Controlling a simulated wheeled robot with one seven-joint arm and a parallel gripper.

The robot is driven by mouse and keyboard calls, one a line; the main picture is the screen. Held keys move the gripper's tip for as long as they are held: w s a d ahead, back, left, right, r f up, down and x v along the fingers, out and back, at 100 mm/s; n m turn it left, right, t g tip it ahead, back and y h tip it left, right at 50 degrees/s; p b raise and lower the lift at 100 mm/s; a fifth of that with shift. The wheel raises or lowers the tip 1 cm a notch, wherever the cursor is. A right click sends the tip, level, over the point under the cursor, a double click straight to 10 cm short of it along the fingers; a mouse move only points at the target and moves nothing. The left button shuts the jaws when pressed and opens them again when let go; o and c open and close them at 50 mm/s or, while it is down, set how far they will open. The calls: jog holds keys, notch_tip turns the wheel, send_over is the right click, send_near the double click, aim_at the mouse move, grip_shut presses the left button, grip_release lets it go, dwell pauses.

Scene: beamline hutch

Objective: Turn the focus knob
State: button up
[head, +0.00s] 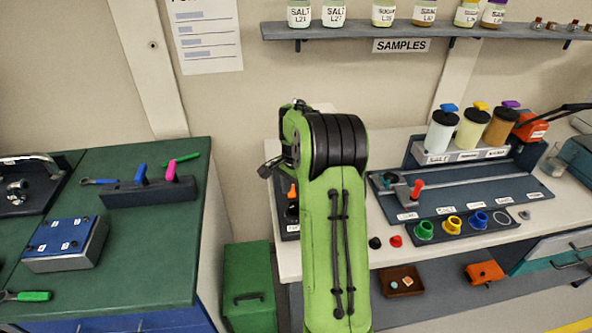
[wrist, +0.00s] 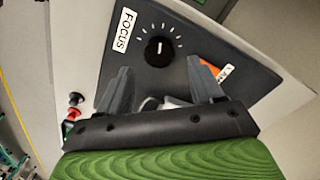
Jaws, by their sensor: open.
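The focus knob (wrist: 158,51) is a round black dial with a white pointer line, on a dark grey panel (wrist: 185,22) with white tick marks around its far side. A white label reading FOCUS (wrist: 124,30) is beside it. In the wrist view my gripper (wrist: 161,78) is open, its two dark fingers apart, with the knob between and a little beyond the tips. I see no contact with the knob. In the head view my green arm covers most of the panel and hides the knob; my gripper (head: 268,168) shows only in part at the arm's left.
An orange part (wrist: 211,68) lies close to the right finger in the wrist view. On the bench, black (head: 375,243) and red (head: 396,241) buttons, a rail with a red-handled slider (head: 417,188), and colored rings (head: 453,224) stand to the right. A green bench (head: 130,245) is left.

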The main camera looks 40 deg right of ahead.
aim_at(296, 205)
notch_tip(296, 205, up, 12)
jog(key=p, duration=0.2)
jog(key=shift+a, duration=0.1)
jog(key=s+a+r+n+t+h, duration=0.1)
jog(key=s+a+r+n, duration=0.25)
jog(key=a, duration=0.35)
jog(key=s+a+r+n+t, duration=0.1)
jog(key=s+a+r+n, duration=0.1)
jog(key=a+r+n, duration=0.45)
jog(key=s+a+f+n+t+y, duration=0.1)
jog(key=s+a+f+n+t, duration=0.2)
jog(key=s+a, duration=1)
notch_tip(296, 205, down, 2)
jog(key=s+n, duration=0.1)
jog(key=n, duration=0.3)
jog(key=shift+s+n+t, duration=0.3)
